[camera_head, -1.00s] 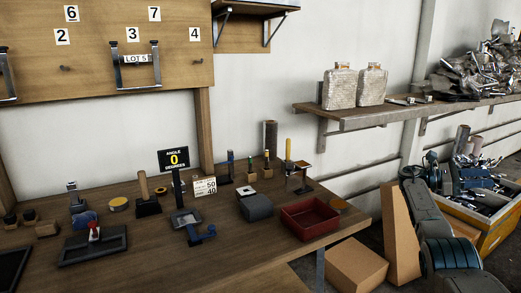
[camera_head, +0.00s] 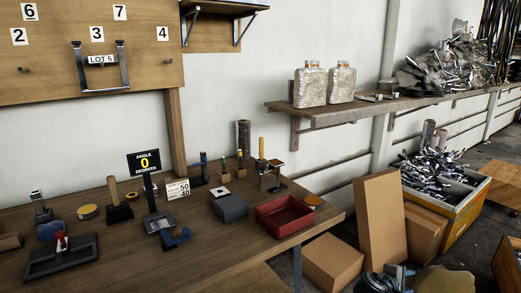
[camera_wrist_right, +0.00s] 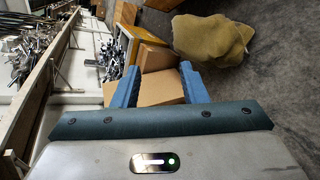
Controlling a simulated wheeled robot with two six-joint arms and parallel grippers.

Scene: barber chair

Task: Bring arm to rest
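My right gripper (camera_head: 398,275) shows only in part at the bottom edge of the head view, low in front of the cardboard boxes. In the right wrist view, its two blue fingers (camera_wrist_right: 160,68) stand wide apart with nothing held between them. A cardboard box (camera_wrist_right: 160,88) shows behind the gap; I see no contact with it. Most of the right arm is outside the head view. My left arm and gripper are not in view.
The wooden workbench (camera_head: 235,265) carries a red tray (camera_head: 284,216) and several tools. Cardboard boxes (camera_head: 381,220) stand beside it, near a yellow bin (camera_head: 462,213) of metal parts. A tan lumpy object (camera_wrist_right: 213,38) lies on the floor. A wall shelf (camera_head: 345,110) holds two jars.

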